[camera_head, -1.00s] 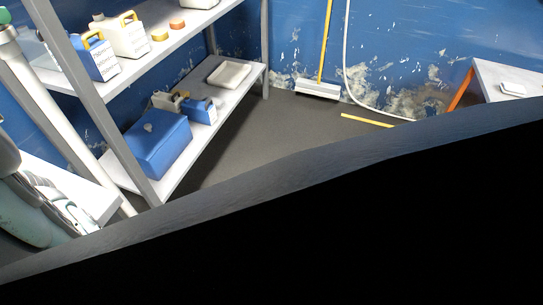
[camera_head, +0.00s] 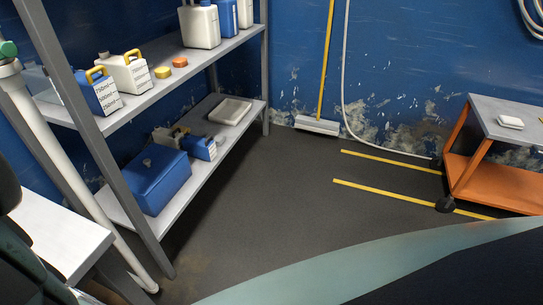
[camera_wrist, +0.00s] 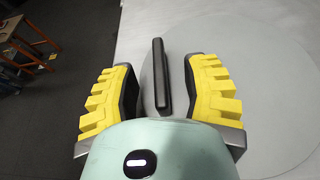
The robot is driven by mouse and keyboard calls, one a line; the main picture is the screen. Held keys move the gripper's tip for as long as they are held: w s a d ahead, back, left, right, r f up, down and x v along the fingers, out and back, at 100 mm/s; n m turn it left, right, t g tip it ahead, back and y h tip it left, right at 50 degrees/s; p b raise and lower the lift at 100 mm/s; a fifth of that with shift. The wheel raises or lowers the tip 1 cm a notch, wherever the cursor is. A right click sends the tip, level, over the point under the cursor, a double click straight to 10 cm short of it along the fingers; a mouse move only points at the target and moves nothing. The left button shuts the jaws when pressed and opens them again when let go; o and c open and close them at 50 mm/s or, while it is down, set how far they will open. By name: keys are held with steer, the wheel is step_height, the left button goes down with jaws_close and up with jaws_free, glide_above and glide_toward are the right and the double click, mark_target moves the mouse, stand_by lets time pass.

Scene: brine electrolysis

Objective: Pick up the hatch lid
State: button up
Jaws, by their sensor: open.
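The hatch lid (camera_wrist: 275,75) shows in the wrist view as a wide, flat grey disc on a lighter grey surface. A black bar handle (camera_wrist: 160,78) stands on its left part. My gripper (camera_wrist: 160,66) is open, with its yellow ribbed fingers to the left and right of the handle. The handle lies between the fingers, with a visible gap on each side. The near end of the lid is partly hidden by my gripper. The lid cannot be made out in the head view.
In the head view, a grey shelf (camera_head: 190,75) holds bottles, a blue box (camera_head: 153,180) and a white tray (camera_head: 230,111). An orange cart (camera_head: 497,178) stands at the right. A broom (camera_head: 317,125) leans on the blue wall. The dark floor between them is clear.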

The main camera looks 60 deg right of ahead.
steer(key=shift+o, duration=0.3)
jaws_close()
stand_by(0.3)
